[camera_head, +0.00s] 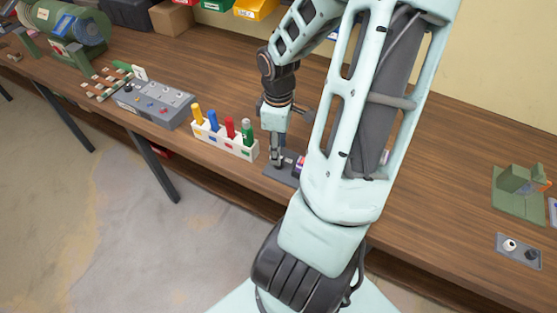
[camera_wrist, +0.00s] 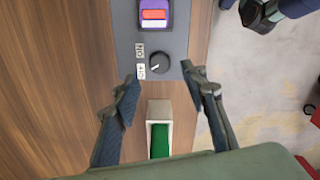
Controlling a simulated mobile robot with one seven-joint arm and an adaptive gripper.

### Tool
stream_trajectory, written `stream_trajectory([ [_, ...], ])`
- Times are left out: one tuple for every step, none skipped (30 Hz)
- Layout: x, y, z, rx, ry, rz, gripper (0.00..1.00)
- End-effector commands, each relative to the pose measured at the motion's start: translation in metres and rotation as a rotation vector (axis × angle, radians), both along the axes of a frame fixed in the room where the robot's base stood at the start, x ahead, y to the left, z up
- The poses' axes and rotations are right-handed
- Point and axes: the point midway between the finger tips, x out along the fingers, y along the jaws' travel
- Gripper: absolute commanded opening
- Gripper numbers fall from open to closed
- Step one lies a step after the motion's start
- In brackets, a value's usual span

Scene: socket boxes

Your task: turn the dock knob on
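The dock knob (camera_wrist: 159,62) is a round black dial with a white mark. The mark points to the lower left, toward the lower label (camera_wrist: 141,71), which seems to read OFF; the ON label (camera_wrist: 140,50) is above it. The knob sits on the grey dock plate (camera_wrist: 178,42). My gripper (camera_wrist: 160,76) is open, its two fingers apart at either side of the knob's lower end, with nothing between them. In the head view my gripper (camera_head: 277,158) points down over the dock plate (camera_head: 277,174); the knob is hidden there.
A purple socket (camera_wrist: 153,12) with red and white parts is on the plate beyond the knob. A white rack (camera_head: 240,151) with several coloured pegs stands left of the dock. A grey control box (camera_head: 152,101) is farther left. The table's front edge is close by.

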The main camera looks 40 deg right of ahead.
Motion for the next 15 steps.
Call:
stream_trajectory([
  [-0.001,0.001,-0.014,0.003,0.003,0.001,0.40],
  [0.000,0.001,-0.019,0.003,0.002,0.001,0.40],
  [0.000,0.001,-0.025,0.002,0.002,0.001,0.40],
  [0.000,0.001,-0.030,0.002,0.002,0.001,0.40],
  [0.000,0.001,-0.033,0.002,0.003,0.000,0.40],
  [0.000,0.000,-0.038,0.001,0.002,-0.001,0.40],
  [0.000,0.000,-0.041,0.001,0.002,0.000,0.40],
  [0.000,0.000,-0.043,0.001,0.001,0.000,0.40],
  [0.000,0.000,-0.046,0.000,0.000,0.000,0.40],
  [0.000,0.000,-0.047,0.000,0.000,-0.001,0.40],
  [0.000,0.000,-0.049,0.000,0.000,-0.001,0.40],
  [0.000,0.000,-0.050,-0.001,0.001,-0.001,0.40],
  [0.000,0.000,-0.050,-0.001,0.001,-0.001,0.40],
  [0.000,0.000,-0.050,-0.001,0.001,-0.001,0.40],
  [0.000,0.000,-0.050,-0.001,0.001,-0.001,0.40],
])
